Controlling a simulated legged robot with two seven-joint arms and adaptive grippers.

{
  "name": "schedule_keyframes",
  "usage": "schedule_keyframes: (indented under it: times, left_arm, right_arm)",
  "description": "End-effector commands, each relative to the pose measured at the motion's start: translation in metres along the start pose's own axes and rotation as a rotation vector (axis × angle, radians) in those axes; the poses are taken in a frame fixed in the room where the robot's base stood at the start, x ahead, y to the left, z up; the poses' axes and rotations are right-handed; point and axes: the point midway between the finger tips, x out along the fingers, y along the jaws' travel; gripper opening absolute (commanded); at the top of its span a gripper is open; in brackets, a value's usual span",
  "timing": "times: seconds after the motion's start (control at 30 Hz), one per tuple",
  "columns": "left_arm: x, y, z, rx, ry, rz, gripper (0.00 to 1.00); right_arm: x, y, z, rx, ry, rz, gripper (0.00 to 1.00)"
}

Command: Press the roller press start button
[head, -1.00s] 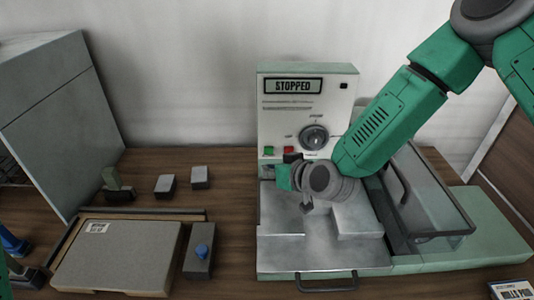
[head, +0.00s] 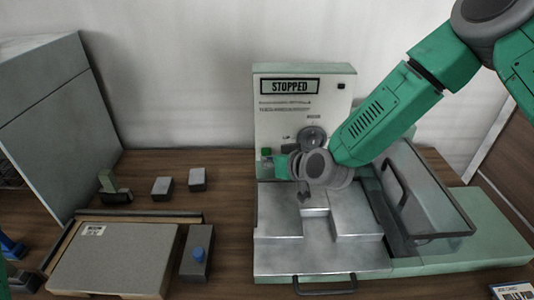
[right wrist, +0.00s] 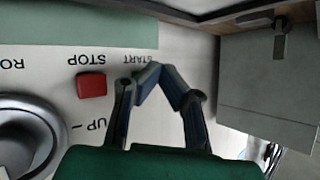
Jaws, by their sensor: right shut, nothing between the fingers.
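The roller press (head: 345,90) stands against the wall, and its display (head: 290,86) reads STOPPED. The green start button (head: 266,152) shows on the panel's lower left. The red stop button (right wrist: 91,85) is beside the fingers there. My right gripper (head: 272,163) is shut and empty, its tips close to the panel by the start button; I cannot tell whether they touch. My left gripper (head: 20,262) shows partly at the left edge, fingers apart.
A round dial (head: 312,136) is above my right wrist. A clear guard (head: 430,195) and a front handle (head: 325,289) are on the press. A grey board (head: 120,262), a block with a blue knob (head: 196,262) and small blocks (head: 162,186) lie to the left.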

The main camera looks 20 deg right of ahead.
Motion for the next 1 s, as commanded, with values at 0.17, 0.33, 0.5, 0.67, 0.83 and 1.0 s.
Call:
schedule_keyframes:
  times: [0.17,0.33,0.5,0.67,0.83,1.0]
  left_arm:
    - [0.0,0.0001,0.0,0.0,0.0,0.0,0.49]
    - [0.0,0.0,0.0,0.0,0.0,0.0,0.49]
    - [0.0,0.0,0.0,0.0,0.0,0.0,0.49]
    - [0.0,0.0,0.0,0.0,0.0,0.0,0.49]
    - [0.0,0.0,0.0,0.0,0.0,0.0,0.49]
    - [0.0002,0.0,0.0,0.0,0.0,0.0,0.49]
  right_arm:
    - [0.0002,-0.0017,-0.0004,-0.002,0.0,0.0,0.0]
    - [0.0004,-0.0025,-0.0005,-0.002,0.0,0.0,0.0]
    - [0.0001,-0.0009,-0.0003,-0.001,0.0,-0.001,0.0]
    - [0.0,-0.0007,-0.0002,-0.001,0.0,-0.001,0.0]
    - [0.0005,-0.0002,-0.0008,-0.001,0.001,0.0,0.0]
    - [0.0031,0.003,-0.0043,-0.002,0.001,0.0,0.0]
